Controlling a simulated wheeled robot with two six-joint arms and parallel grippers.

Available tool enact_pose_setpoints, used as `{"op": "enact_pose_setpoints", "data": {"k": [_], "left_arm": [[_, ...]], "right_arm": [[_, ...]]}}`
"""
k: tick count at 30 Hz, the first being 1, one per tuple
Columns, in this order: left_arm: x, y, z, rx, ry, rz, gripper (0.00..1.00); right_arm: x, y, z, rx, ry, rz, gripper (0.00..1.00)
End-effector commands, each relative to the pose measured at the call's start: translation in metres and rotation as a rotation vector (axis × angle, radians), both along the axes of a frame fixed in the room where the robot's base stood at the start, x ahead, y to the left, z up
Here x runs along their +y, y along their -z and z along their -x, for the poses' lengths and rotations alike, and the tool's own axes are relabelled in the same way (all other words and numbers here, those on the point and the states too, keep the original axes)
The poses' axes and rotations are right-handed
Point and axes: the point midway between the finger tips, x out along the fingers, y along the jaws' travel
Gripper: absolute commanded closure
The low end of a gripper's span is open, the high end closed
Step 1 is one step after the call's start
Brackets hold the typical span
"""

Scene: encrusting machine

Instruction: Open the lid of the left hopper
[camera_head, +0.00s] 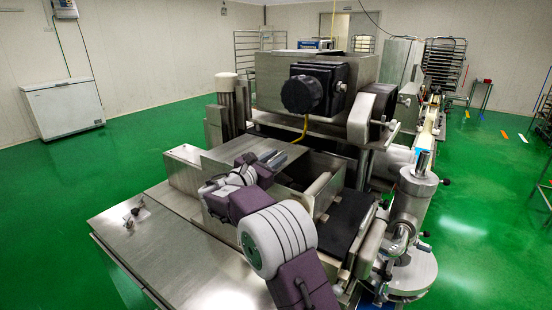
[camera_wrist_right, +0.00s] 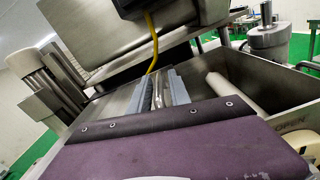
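A flat steel plate, which looks like the left hopper's lid (camera_head: 262,148), lies behind my right wrist at the middle of the machine. I cannot tell how far it is raised. My right gripper (camera_head: 258,164) is beside this plate, at the end of my purple and white arm. In the right wrist view its grey fingers (camera_wrist_right: 165,92) point ahead, close together, with a narrow shiny metal strip between them. I cannot tell whether they clamp it. An open steel trough with a pale roller (camera_wrist_right: 234,95) shows right of the fingers. My left gripper is not in view.
The machine's upper housing with a black knob (camera_head: 301,94) stands just behind, and a yellow cable (camera_wrist_right: 152,42) hangs from it. A steel cylinder unit (camera_head: 412,205) stands at the right. A flat steel top (camera_head: 165,250) spreads at front left.

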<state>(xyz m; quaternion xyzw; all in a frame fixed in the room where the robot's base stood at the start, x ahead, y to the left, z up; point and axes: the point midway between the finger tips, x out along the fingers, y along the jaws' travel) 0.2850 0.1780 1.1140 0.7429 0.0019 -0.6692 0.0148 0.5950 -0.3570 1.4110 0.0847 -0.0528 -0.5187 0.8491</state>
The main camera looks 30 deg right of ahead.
Motion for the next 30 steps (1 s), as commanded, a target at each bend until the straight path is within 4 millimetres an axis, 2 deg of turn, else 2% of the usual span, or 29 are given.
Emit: {"op": "enact_pose_setpoints", "data": {"k": [11, 21, 24, 30], "left_arm": [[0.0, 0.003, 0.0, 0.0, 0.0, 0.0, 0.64], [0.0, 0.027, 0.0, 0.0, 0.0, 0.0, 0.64], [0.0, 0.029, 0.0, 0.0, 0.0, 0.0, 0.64], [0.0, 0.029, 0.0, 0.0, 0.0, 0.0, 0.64]], "right_arm": [[0.004, 0.002, 0.001, 0.002, -0.002, 0.0, 0.67], [0.066, 0.004, 0.031, 0.001, -0.005, 0.0, 0.67], [0.077, 0.003, 0.037, 0.001, -0.003, 0.0, 0.67], [0.081, 0.001, 0.04, 0.003, 0.0, 0.0, 0.67]]}}
